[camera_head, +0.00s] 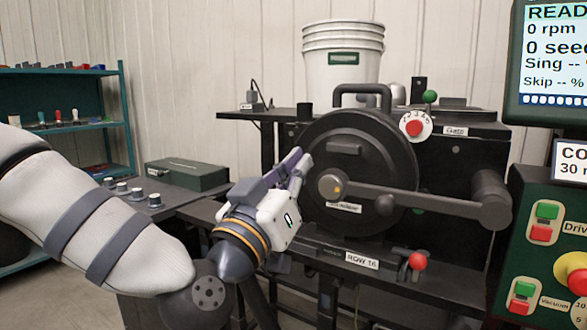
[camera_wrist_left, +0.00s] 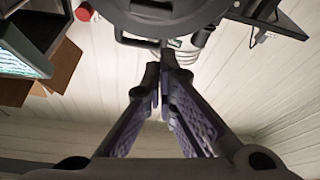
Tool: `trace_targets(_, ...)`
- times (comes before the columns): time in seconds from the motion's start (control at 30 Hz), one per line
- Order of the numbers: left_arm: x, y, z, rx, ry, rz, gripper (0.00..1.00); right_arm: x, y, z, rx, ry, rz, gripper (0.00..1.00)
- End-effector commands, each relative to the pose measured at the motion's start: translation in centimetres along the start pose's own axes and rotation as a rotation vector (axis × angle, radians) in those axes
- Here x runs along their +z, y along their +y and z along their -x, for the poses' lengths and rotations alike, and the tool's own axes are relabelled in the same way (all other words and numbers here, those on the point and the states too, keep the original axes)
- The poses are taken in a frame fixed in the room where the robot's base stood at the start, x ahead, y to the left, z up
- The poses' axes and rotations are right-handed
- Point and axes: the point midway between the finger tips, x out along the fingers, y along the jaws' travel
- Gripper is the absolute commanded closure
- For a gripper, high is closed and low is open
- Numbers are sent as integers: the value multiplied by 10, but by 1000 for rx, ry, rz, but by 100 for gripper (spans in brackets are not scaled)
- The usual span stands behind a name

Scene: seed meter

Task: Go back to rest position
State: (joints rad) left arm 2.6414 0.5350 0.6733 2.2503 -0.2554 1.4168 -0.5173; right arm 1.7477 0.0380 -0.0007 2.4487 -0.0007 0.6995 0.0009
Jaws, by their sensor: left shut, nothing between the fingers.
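My left gripper (camera_head: 302,160) shows in the head view at the left front of the round black seed meter housing (camera_head: 375,150). Its arm comes in from the left. In the left wrist view the fingers of the left gripper (camera_wrist_left: 163,62) come together at the tips with nothing between them. The seed meter housing (camera_wrist_left: 165,15) shows there beyond the fingertips. A crank arm with a hub (camera_head: 333,187) crosses the front of the housing, close to the right of the gripper. From the head view I cannot tell whether the gripper touches the housing. My right gripper is not in view.
A white bucket (camera_head: 342,65) stands above the meter. A control panel (camera_head: 547,235) with buttons and a screen (camera_head: 556,60) are at the right. A dark green box (camera_head: 187,175) and several small knobs are on the left bench. Teal shelves (camera_head: 70,125) stand behind.

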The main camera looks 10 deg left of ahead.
Motion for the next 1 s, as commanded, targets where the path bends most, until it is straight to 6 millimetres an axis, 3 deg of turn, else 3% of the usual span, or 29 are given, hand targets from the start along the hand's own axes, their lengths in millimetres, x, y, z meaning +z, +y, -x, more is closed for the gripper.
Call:
trace_targets(0.2,-2,0,19,1,3,0,100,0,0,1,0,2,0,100)
trace_targets(0.5,-2,0,20,1,4,0,100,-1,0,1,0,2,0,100)
trace_targets(0.57,7,0,21,1,-20,0,100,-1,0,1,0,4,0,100)
trace_targets(0.67,52,-4,34,2,-150,8,100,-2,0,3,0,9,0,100)
trace_targets(0.77,126,-10,67,-5,-370,26,100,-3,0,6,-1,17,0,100)
trace_targets(0.87,194,-18,116,-24,-601,50,100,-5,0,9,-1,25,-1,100)
trace_targets(1.0,272,-29,204,-70,-923,83,100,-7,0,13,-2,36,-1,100)
